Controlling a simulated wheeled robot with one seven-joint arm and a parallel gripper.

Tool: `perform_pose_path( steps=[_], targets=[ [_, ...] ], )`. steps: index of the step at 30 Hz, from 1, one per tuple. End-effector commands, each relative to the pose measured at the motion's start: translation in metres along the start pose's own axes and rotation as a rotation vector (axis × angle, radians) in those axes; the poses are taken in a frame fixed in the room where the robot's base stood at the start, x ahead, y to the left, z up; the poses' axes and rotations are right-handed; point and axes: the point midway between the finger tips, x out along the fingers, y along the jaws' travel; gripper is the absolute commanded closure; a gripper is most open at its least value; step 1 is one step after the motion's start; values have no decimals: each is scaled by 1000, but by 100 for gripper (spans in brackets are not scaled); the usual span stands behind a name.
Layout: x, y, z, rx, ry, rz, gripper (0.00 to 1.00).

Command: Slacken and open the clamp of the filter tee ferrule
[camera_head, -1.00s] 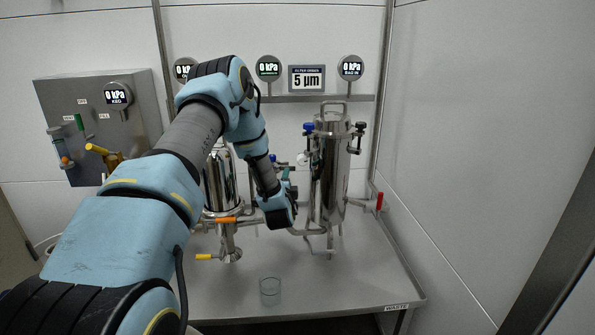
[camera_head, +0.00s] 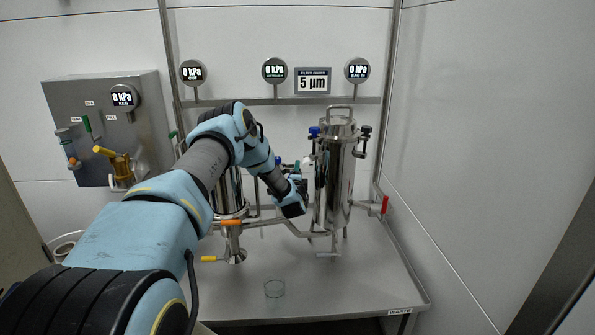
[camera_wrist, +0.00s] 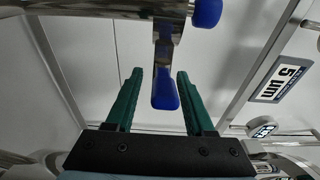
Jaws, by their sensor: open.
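The tall steel filter housing (camera_head: 334,180) stands upright on the bench, right of my wrist in the head view. My gripper is hidden there behind my own wrist. In the wrist view my gripper (camera_wrist: 158,74) has two green fingers, spread apart and holding nothing. A blue-ended lever (camera_wrist: 165,88) hangs from a steel pipe (camera_wrist: 100,6) and appears between the fingers, with gaps on both sides; its depth relative to the fingertips is unclear. A blue knob (camera_wrist: 207,12) sits just right of it. I cannot tell for certain which part is the tee ferrule clamp.
A second steel vessel (camera_head: 229,190) stands left, partly behind my arm, with an orange-handled valve (camera_head: 231,222) and a yellow-handled valve (camera_head: 209,259) below. A red handle (camera_head: 384,205) is at right. The bench front is mostly clear.

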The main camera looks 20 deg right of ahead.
Motion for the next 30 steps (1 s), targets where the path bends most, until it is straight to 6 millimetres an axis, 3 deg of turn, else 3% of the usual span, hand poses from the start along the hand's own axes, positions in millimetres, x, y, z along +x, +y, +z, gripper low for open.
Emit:
perform_pose_path(
  steps=[10,24,30],
  targets=[
    [4,0,0,1,0,0,46],
    [4,0,0,0,0,0,98],
    [4,0,0,0,1,0,100]
  ],
)
